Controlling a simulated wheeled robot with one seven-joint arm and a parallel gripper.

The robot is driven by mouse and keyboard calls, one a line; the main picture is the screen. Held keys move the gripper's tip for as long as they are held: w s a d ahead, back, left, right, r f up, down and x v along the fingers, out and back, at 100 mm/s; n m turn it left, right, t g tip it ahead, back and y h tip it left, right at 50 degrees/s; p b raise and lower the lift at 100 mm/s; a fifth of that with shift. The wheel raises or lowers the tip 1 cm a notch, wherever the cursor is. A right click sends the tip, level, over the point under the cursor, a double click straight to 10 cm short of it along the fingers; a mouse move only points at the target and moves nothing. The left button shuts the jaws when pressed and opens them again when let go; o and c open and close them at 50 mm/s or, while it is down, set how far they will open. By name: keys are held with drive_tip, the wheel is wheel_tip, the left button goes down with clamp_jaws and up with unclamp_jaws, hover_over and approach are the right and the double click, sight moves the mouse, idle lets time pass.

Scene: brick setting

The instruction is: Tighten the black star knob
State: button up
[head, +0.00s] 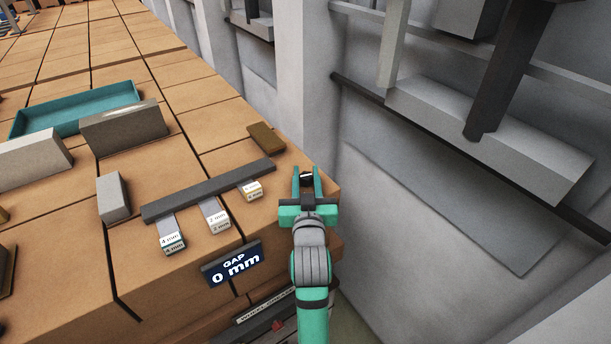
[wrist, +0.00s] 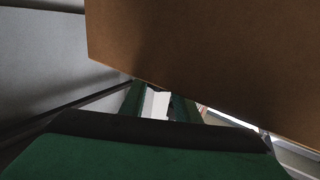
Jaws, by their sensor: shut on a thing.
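My gripper (head: 306,182) is at the right end of the tiled brown surface, its two teal fingers pointing away from the head camera. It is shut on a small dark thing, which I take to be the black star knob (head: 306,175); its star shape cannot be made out. In the wrist view my gripper (wrist: 157,100) shows two green fingers with a pale patch and a dark bit between the tips. A large brown face fills the upper right there and hides much around the knob. A sign (head: 232,265) reads "GAP 0 mm".
A dark bar (head: 195,195) with several labelled strips lies left of my gripper, near a small brown block (head: 266,139). Grey blocks (head: 113,196) and a teal tray (head: 30,118) stand farther left. A grey wall (head: 400,200) with ledges rises close on the right.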

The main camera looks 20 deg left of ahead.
drive_tip(key=shift+a+m+t+h, duration=0.1)
drive_tip(key=shift+m+t+h, duration=0.4)
drive_tip(key=shift+m+h, duration=1.3)
drive_tip(key=shift+h, duration=1)
drive_tip(key=o, duration=1.1)
drive_tip(key=shift+c, duration=0.2)
drive_tip(key=shift+w, duration=0.1)
drive_tip(key=shift+a, duration=0.1)
drive_tip(key=s, duration=0.6)
drive_tip(key=s+d, duration=0.1)
drive_tip(key=s, duration=0.2)
drive_tip(key=shift+s, duration=0.1)
drive_tip(key=shift+s+a, duration=0.1)
drive_tip(key=shift+s, duration=0.7)
